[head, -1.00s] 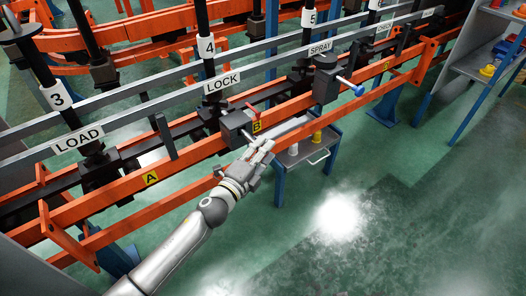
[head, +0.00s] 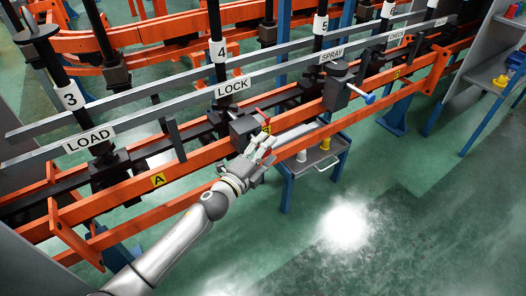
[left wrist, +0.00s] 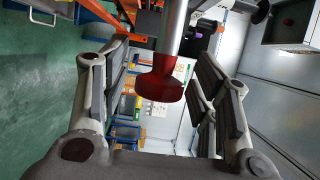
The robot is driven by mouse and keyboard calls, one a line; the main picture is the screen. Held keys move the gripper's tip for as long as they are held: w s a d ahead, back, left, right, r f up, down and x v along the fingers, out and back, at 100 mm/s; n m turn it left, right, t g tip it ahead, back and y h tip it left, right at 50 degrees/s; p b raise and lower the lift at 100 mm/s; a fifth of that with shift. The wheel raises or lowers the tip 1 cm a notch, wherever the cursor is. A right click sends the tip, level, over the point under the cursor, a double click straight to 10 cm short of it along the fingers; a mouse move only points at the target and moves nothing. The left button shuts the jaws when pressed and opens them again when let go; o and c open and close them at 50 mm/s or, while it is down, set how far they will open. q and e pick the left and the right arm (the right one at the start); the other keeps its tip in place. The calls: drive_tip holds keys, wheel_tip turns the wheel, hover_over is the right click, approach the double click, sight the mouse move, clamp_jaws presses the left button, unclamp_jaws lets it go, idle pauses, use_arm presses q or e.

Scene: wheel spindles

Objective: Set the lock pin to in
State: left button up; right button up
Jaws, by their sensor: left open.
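At the LOCK station, a dark block (head: 243,130) sits on the orange rail under post 4, with a small red part (head: 263,118) beside it. My left gripper (head: 266,143) is just right of and below this block, and its fingers cover part of the area in front. In the left wrist view, a dark red knob (left wrist: 160,84) on a silver rod (left wrist: 174,32) stands between the two fingers of my left gripper (left wrist: 160,95). The fingers are open, with a gap on each side of the knob. My right gripper is not in view.
Orange rails run diagonally past the LOAD (head: 89,138), LOCK and SPRAY (head: 332,55) signs. A blue-knobbed pin (head: 369,98) sticks out at SPRAY. The green floor in front is clear.

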use_arm(q)
drive_tip(key=v, duration=1.2)
drive_tip(key=shift+f, duration=0.1)
